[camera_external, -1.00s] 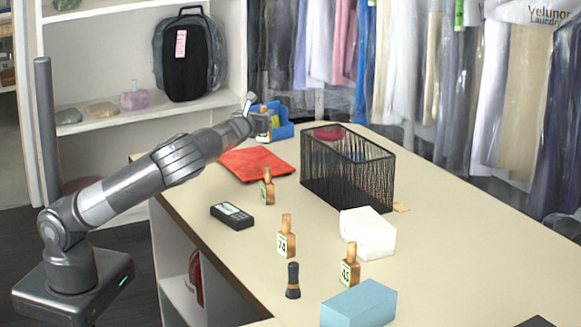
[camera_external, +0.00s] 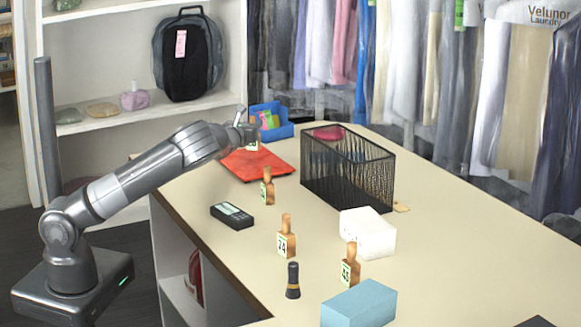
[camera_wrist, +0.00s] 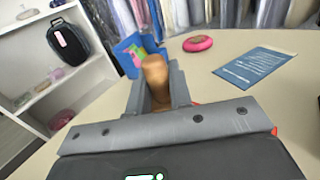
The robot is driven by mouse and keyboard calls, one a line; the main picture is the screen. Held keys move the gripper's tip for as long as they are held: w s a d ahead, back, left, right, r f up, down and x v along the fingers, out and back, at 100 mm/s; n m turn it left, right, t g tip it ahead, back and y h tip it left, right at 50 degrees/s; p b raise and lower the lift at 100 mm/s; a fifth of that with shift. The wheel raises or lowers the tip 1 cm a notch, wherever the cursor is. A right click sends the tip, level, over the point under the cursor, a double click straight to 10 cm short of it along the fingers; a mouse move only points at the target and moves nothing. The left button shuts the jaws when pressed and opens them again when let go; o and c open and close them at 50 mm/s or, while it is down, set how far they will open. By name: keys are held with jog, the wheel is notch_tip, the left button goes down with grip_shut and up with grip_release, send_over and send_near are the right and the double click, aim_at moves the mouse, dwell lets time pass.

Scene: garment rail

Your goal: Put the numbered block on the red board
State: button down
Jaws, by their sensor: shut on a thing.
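My gripper (camera_external: 248,134) is shut on a wooden block with a numbered label (camera_external: 253,146). In the wrist view the fingers (camera_wrist: 156,100) close on both sides of the brown block (camera_wrist: 154,72). The red board (camera_external: 262,165) lies flat on the counter. The held block is upright over the board's far part; I cannot tell if it touches. Several similar numbered blocks stand on the counter: one just in front of the board (camera_external: 267,190), one labelled 74 (camera_external: 286,243) and one farther front right (camera_external: 350,270).
A black mesh basket (camera_external: 347,175) stands right of the board, and a blue bin (camera_external: 285,131) behind it. A black device (camera_external: 232,215), a dark stamp (camera_external: 293,283), a white block (camera_external: 368,233) and a light blue block (camera_external: 358,305) are nearer.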

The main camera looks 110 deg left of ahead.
jog(key=shift+f, duration=1.8)
jog(key=shift+f, duration=0.15)
jog(key=c, duration=1.3)
grip_release()
jog(key=shift+d, duration=0.1)
jog(key=s+d, duration=0.2)
jog(key=d, duration=0.9)
jog(key=shift+d, duration=0.35)
